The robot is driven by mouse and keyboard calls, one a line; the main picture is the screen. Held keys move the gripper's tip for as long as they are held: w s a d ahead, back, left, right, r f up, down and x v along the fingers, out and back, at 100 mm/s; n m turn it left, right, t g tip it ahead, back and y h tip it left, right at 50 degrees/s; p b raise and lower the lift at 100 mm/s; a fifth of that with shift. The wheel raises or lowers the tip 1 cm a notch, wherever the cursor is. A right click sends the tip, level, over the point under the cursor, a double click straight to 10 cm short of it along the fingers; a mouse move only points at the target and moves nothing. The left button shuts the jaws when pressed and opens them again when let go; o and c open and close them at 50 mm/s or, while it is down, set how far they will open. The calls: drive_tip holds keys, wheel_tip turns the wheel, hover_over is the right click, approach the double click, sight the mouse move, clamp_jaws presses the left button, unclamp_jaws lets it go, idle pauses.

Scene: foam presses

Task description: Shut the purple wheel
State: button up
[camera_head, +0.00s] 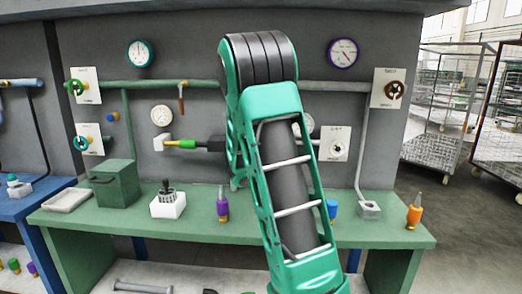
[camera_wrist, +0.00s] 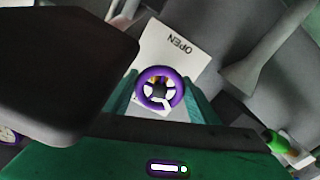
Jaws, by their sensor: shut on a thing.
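The purple wheel (camera_wrist: 146,78) shows in the wrist view as a ring with pale gaps between its spokes. It sits in front of a white card (camera_wrist: 178,50) marked OPEN, which appears turned over in this view. My gripper (camera_wrist: 159,82) has one green finger at each side of the wheel and is shut on it. In the head view my raised green arm covers the middle of the wall, and the purple wheel and my gripper are hidden behind it.
A purple-rimmed gauge (camera_head: 343,53) hangs higher. The green bench (camera_head: 400,232) holds a purple bottle (camera_head: 222,204) and an orange bottle (camera_head: 414,213).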

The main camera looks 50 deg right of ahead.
drive_tip(key=shift+w+a+f+m, duration=0.1)
drive_tip(key=shift+a+f+m, duration=0.1)
drive_tip(key=shift+m, duration=0.3)
drive_tip(key=shift+a+f+m, duration=0.1)
drive_tip(key=shift+f+m, duration=0.1)
drive_tip(key=shift+m, duration=0.3)
drive_tip(key=o, duration=1)
drive_tip(key=shift+o, duration=0.3)
drive_tip(key=shift+d+r, duration=0.1)
drive_tip(key=shift+r, duration=0.1)
drive_tip(key=v, duration=1)
drive_tip(key=shift+s+a, duration=0.25)
drive_tip(key=shift+a, duration=0.05)
